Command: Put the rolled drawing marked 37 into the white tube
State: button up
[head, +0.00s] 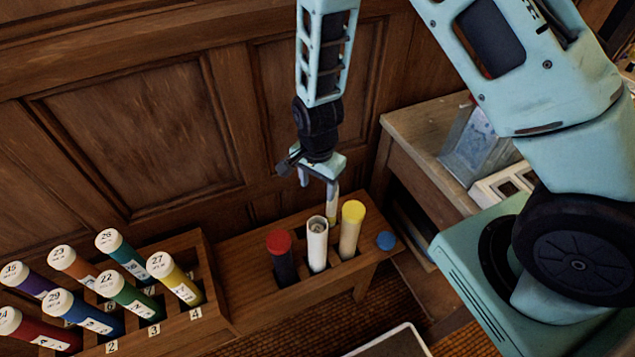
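My gripper (319,181) hangs above the back of the tube stand, pointing down, with its two finger parts seeming apart. A thin pale piece with a yellowish lower end (332,206) shows just below the right finger. I cannot tell whether it is held or stands behind. The white tube (317,246) stands upright in the stand, its top greyish and uncapped, slightly below and in front of my gripper. Several rolled drawings with numbered white ends lie tilted in the left rack.
A red-topped dark tube (281,258) and a yellow-topped tube (350,229) flank the white tube closely. A blue cap (386,240) lies at the stand's right end. The slotted wooden rack (222,306) adjoins on the left. A panelled wall rises close behind.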

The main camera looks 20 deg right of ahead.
notch_tip(320, 180, up, 17)
jog(key=shift+r+b, duration=0.2)
jog(key=shift+b, duration=0.15)
dwell(1.0)
jog(key=s+a+r+n, duration=0.3)
jog(key=s+n, duration=0.7)
jog(key=s+a+r+n, duration=0.3)
jog(key=s+n, duration=0.6)
jog(key=s, duration=0.1)
jog(key=shift+a+n+y, duration=0.2)
jog(key=shift+n+y, duration=0.1)
jog(key=shift+n, duration=0.1)
